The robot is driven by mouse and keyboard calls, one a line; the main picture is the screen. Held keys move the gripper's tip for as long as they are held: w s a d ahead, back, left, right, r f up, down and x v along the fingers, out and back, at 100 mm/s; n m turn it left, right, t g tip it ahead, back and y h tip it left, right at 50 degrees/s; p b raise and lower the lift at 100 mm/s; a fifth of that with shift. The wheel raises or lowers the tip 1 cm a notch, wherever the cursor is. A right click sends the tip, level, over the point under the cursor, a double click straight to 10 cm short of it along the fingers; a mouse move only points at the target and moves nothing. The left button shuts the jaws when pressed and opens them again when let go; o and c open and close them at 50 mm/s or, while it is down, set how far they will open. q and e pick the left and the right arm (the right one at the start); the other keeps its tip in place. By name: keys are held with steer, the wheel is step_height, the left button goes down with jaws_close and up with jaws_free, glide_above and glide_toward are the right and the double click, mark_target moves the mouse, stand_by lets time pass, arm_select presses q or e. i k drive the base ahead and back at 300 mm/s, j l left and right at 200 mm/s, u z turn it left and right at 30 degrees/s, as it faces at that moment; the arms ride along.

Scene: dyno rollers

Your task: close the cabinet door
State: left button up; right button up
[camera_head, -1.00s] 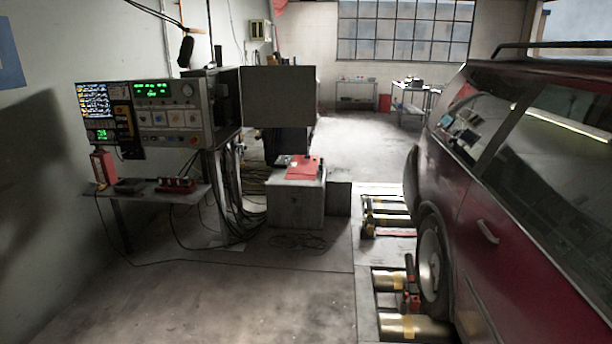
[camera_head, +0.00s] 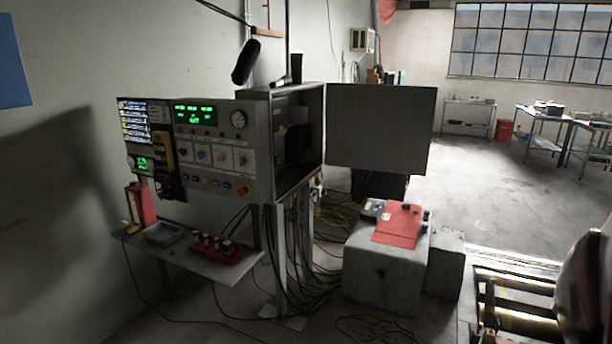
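The grey control cabinet (camera_head: 262,150) stands at the left on legs, with its lit front panel facing me. Its right side is open and shows a dark interior with shelves and items. The flat grey cabinet door (camera_head: 380,130) stands swung out to the right of the opening, its broad face toward me. Neither of my grippers shows in the head view.
A small shelf (camera_head: 195,258) with a red device juts out below the panel. A grey box (camera_head: 384,268) with a red folder on top stands below the door. Cables hang under the cabinet and lie on the floor. Dyno rollers (camera_head: 515,300) and part of the car are at the lower right.

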mark_target(372, 128)
steer(key=i+u, duration=0.1)
steer(key=i, duration=0.5)
steer(key=i+l+u, duration=0.15)
steer(key=i, duration=0.45)
steer(key=i+l+z, duration=0.15)
steer(key=i+l, duration=0.4)
steer(key=l, duration=0.25)
steer(key=i+l+z, duration=0.15)
steer(key=i+l, duration=0.45)
steer(key=l, duration=0.1)
